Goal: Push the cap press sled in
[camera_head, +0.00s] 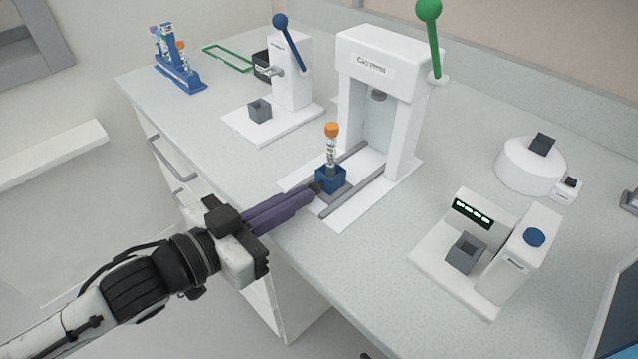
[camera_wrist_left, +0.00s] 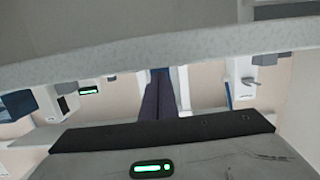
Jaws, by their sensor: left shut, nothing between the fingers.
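The cap press (camera_head: 385,60) is a white frame with a green-knobbed lever (camera_head: 431,40), standing on a white base with two grey rails. Its sled, a blue block (camera_head: 331,179) on a grey plate, sits at the front part of the rails, outside the frame. A tube with an orange cap (camera_head: 331,131) stands upright in the block. My left gripper (camera_head: 314,190) is shut and empty, its purple fingers pointing at the front of the blue block. The tips are at or very near the block; contact is unclear. The wrist view shows the fingers (camera_wrist_left: 158,95) together. My right gripper is not in view.
A smaller white press with a blue-knobbed lever (camera_head: 292,80) stands left of the cap press. A white device with a lit display (camera_head: 474,213) stands to the right, and a round white device (camera_head: 530,165) behind it. A blue tube rack (camera_head: 180,75) stands far left.

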